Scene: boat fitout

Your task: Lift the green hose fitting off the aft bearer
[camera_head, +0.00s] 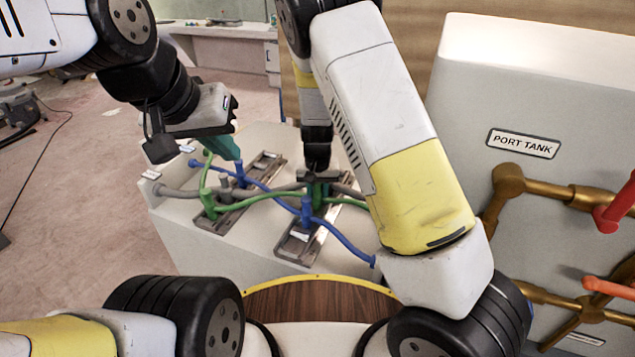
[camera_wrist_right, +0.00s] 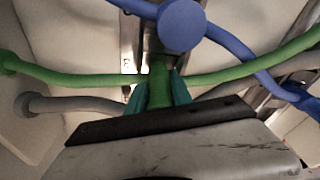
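My right gripper (camera_wrist_right: 158,92) points down over the bearer on the right in the head view. Its teal fingers lie close against both sides of a green hose fitting (camera_wrist_right: 158,70), and it looks shut on it. A green hose (camera_wrist_right: 75,77) runs across that fitting in the wrist view. In the head view the right gripper (camera_head: 318,188) partly hides the fitting, which still appears seated at the bearer (camera_head: 298,244). Another green fitting (camera_head: 208,205) stands on the left bearer (camera_head: 212,222). My left gripper (camera_head: 226,148) hangs above the left bearer; its finger gap is unclear.
Blue hoses with blue fittings (camera_head: 306,212) and a grey hose (camera_head: 178,192) cross the bearers beside the green hose. The port tank (camera_head: 470,115) with brass pipes (camera_head: 510,185) stands at the right. Open floor (camera_head: 80,180) lies at the left.

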